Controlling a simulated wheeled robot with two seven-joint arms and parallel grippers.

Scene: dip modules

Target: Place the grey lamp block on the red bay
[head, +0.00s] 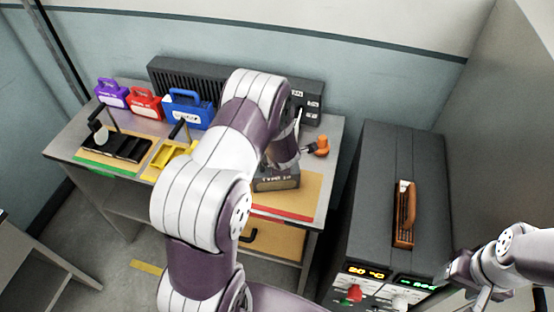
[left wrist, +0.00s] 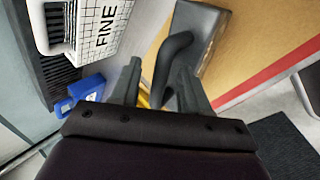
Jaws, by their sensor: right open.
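The grey lamp block (head: 275,182), with a label on its front, rests on the tan board of the red bay (head: 290,213), which has a red front strip. In the left wrist view the grey block (left wrist: 207,22) lies on the tan board, with its dark curved handle (left wrist: 173,60) rising toward me. My left gripper (left wrist: 160,85) is open, its fingers apart with the handle between or just beyond them; contact is unclear. In the head view my left arm hides part of the block and bay. My right gripper (head: 462,272) is open and empty at the lower right.
Purple (head: 111,93), red (head: 145,103) and blue (head: 187,110) cases stand at the back left. A black module (head: 117,147) and a yellow tray (head: 168,160) lie in front. An orange knob (head: 321,146) is right of the block. A dark cabinet (head: 385,200) stands further right.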

